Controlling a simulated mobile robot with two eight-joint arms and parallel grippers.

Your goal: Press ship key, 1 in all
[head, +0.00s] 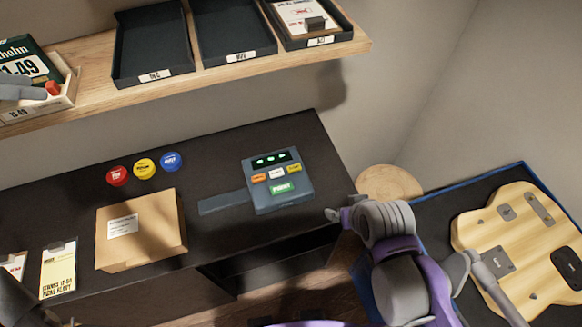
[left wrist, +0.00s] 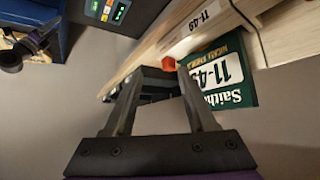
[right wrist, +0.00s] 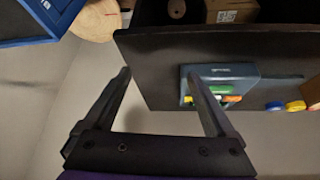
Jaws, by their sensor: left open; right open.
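A blue-grey keypad device (head: 260,198) stands on the dark bench, with a lit green display (head: 271,160). It has an orange key (head: 258,178), a white key (head: 276,174), a yellow key (head: 294,168) and a larger green key (head: 282,189). The small key labels are too small to read surely. My right gripper (head: 335,214) is open and empty, to the right of the device and apart from it; the device also shows in the right wrist view (right wrist: 245,72). My left gripper (left wrist: 162,72) is open, up at the shelf by a green box (left wrist: 235,78) and a small red piece (left wrist: 168,63).
A cardboard parcel (head: 140,235) and red (head: 117,176), yellow (head: 144,168) and blue (head: 171,161) round buttons are on the bench (head: 225,160). Black trays (head: 152,45) line the shelf (head: 95,75) above. A round stool (head: 388,182) and a guitar body (head: 520,240) are at right.

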